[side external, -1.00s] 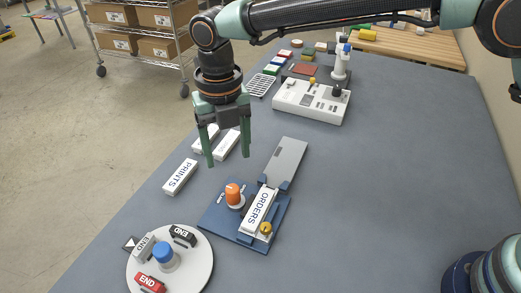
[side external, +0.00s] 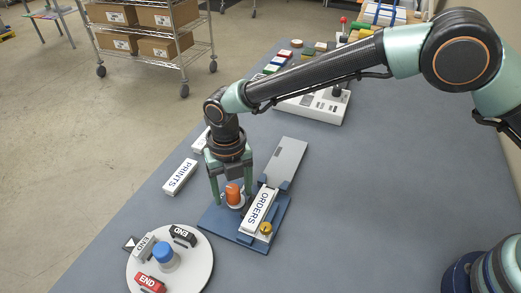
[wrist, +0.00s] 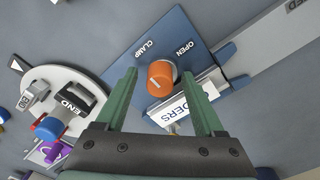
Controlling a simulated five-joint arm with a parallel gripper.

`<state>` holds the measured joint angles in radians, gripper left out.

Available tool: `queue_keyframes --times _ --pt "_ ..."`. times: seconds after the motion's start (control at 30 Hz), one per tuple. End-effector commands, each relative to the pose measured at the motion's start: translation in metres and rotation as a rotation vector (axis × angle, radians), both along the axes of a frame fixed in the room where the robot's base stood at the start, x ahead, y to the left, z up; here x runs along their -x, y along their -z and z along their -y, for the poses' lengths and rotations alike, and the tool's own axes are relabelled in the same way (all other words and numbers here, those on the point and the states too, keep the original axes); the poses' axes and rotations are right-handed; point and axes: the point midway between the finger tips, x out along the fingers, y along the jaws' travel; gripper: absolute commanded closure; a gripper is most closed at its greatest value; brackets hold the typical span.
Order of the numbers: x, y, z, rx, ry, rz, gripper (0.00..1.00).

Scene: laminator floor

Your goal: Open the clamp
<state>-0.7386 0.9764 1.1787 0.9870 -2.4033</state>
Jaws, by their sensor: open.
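The clamp is a blue base plate (side external: 217,222) with an orange knob (side external: 233,193) on it. In the wrist view the knob (wrist: 160,78) has a white pointer line, and the plate (wrist: 180,28) carries the words CLAMP and OPEN. A white block marked ORDERS (side external: 259,209) lies on the plate beside the knob. My gripper (side external: 231,203) is low over the plate, its green fingers open on either side of the knob. In the wrist view the fingertips (wrist: 160,73) flank the knob with gaps; I cannot see contact.
A round turntable (side external: 199,266) with a blue knob and END blocks stands at the front left. A white PRINTS block (side external: 181,177) lies left of the plate. A grey rail (side external: 289,158) extends behind it. The table on the right is clear.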

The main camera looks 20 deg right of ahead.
Motion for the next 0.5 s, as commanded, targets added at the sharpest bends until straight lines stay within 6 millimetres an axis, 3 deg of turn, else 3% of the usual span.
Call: queue_keyframes --times 0.13,0.17,0.3,0.33,0.5 --pt "-0.0001 -0.0002 -0.0001 0.0 0.0 0.0 0.3" --pt "-0.0001 -0.0003 -0.0001 0.0 0.0 0.0 0.37" --pt "-0.0001 -0.0004 -0.0001 0.0 0.0 0.0 0.91" --pt "-0.0001 -0.0005 -0.0001 0.0 0.0 0.0 1.0" --pt "-0.0001 -0.0006 0.0 0.0 0.003 0.0 1.0"
